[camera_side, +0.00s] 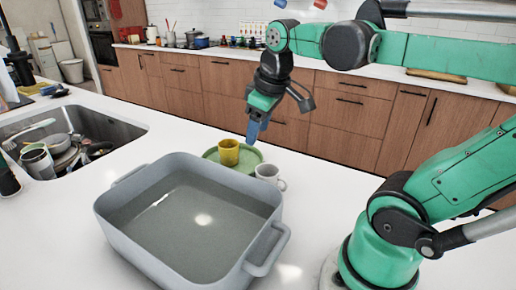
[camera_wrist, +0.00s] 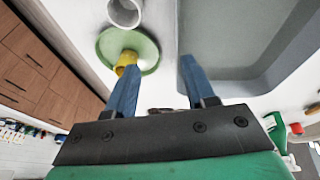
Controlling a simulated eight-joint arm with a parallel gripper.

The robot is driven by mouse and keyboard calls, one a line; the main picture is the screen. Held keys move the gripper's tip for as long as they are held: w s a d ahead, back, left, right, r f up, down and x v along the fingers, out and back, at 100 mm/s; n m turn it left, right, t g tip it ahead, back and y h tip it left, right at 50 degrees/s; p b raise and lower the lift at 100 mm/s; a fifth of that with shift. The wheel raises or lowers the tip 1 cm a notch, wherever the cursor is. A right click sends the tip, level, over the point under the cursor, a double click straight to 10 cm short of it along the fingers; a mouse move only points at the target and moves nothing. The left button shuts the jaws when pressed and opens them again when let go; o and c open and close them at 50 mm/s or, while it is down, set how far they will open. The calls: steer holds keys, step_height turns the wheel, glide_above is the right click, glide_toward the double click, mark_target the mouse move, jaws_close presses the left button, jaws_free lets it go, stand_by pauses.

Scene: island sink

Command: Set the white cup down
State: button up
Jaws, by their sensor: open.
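The white cup (camera_side: 268,174) stands upright on the white counter, at the right edge of the green plate (camera_side: 213,155), with its handle to the right. I cannot tell if it touches the plate. In the wrist view the white cup (camera_wrist: 125,11) is at the top, partly cut off, beside the green plate (camera_wrist: 146,48). A yellow cup (camera_side: 229,152) stands on the plate; it also shows in the wrist view (camera_wrist: 127,62) near the left finger. My gripper (camera_side: 253,133) is above the counter, behind and above the plate. Its blue fingers (camera_wrist: 157,72) are apart and empty.
A large grey basin (camera_side: 262,222) with water stands in front of the plate and cups. A sink (camera_side: 112,131) with dishes is at the left. The counter right of the white cup, towards my base, is clear.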

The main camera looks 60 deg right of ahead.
steer(key=s+d+f+n+g, duration=0.1)
steer(key=s+d+g, duration=0.25)
steer(key=d, duration=0.45)
glide_above(287, 182)
steer(key=shift+y, duration=0.4)
step_height(287, 182, down, 10)
steer(key=shift+d+r, duration=0.1)
steer(key=shift+f, duration=3.2)
jaws_close()
